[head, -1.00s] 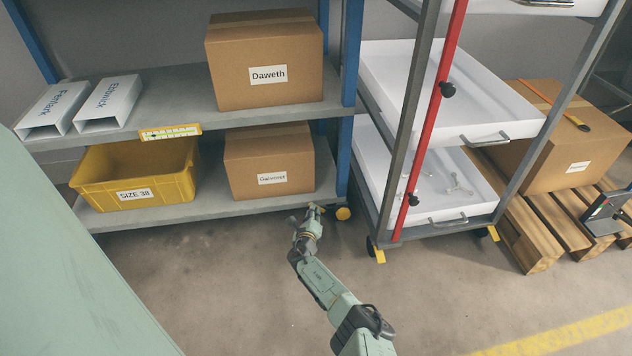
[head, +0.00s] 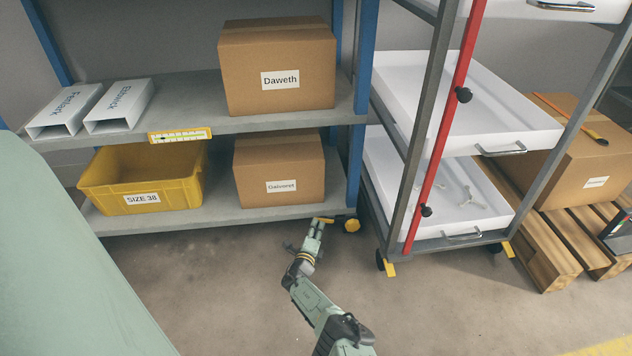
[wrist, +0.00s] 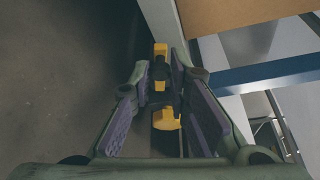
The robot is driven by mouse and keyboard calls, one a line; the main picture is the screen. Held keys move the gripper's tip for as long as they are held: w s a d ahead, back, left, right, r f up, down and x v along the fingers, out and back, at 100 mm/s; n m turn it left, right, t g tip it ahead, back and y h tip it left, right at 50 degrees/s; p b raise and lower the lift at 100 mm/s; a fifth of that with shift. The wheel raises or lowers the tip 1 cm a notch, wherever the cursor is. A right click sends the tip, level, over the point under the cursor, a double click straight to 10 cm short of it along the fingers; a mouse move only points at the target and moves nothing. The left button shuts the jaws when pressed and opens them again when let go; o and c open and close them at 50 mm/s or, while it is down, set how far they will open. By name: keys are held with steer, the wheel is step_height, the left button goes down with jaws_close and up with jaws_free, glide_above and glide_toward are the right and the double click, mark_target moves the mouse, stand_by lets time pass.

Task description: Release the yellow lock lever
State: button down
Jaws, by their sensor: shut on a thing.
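The yellow lock lever (head: 325,220) is at the lower right corner of the blue-post shelf, close to the floor. A round yellow part (head: 352,226) sits just right of it. My gripper (head: 316,224) is at the lever, low in front of the shelf corner. In the wrist view, yellow pieces (wrist: 166,120) show between the purple-padded fingers of my gripper (wrist: 162,78), and the jaws are shut on the lever. The fingers hide part of it, and I cannot tell its exact tilt.
A wheeled rack with white trays (head: 465,135) and a red bar (head: 445,120) stands close on the right, with yellow pieces (head: 391,269) at its wheels. The shelf board (head: 220,218) carries a yellow bin (head: 140,180) and a carton (head: 280,165). Floor in front is clear.

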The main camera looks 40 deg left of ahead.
steer(key=c, duration=1.5)
jaws_free()
